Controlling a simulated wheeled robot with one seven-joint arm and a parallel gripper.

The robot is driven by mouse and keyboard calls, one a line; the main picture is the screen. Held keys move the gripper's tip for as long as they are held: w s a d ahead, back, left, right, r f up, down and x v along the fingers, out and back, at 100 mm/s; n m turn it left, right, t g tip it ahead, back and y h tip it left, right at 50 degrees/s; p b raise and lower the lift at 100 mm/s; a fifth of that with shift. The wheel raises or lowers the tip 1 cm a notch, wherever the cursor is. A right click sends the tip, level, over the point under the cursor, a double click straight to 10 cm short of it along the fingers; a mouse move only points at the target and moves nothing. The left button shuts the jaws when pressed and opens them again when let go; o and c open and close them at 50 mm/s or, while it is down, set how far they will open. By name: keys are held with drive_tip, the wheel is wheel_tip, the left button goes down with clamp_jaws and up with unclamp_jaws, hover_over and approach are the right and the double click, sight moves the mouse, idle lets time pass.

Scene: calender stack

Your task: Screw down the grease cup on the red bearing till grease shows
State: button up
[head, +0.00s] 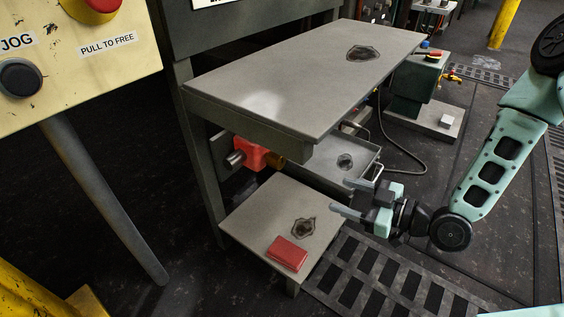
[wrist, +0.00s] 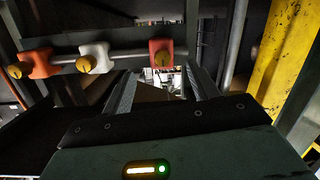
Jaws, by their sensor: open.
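In the wrist view, a white bearing (wrist: 96,56) stands between an orange-red bearing (wrist: 40,63) at left and another orange-red bearing (wrist: 161,47) at right. I cannot tell which of these two is the red one in the head view. My gripper (head: 339,196) is open and empty, right of the red bearing and apart from it. No grease can be made out.
The bench top (head: 290,85) overhangs the bearing. A low shelf (head: 250,222) below holds a red block (head: 287,253). A grey tray (head: 335,165) lies behind my gripper. A yellow post (wrist: 285,60) stands at right in the wrist view.

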drive_tip(key=r+t+y, duration=0.1)
drive_tip(key=r, duration=0.1)
drive_tip(key=b, duration=0.7)
approach(282, 163)
drive_tip(key=shift+m+t, duration=0.3)
drive_tip(key=shift+t, duration=0.1)
drive_tip(key=x, duration=0.9)
drive_tip(key=shift+s+f, duration=0.1)
drive_tip(key=shift+f, duration=0.2)
drive_tip(key=shift+w+a+r, duration=0.15)
drive_tip(key=shift+w+a, duration=0.2)
drive_tip(key=shift+a, duration=0.15)
drive_tip(key=c, duration=1)
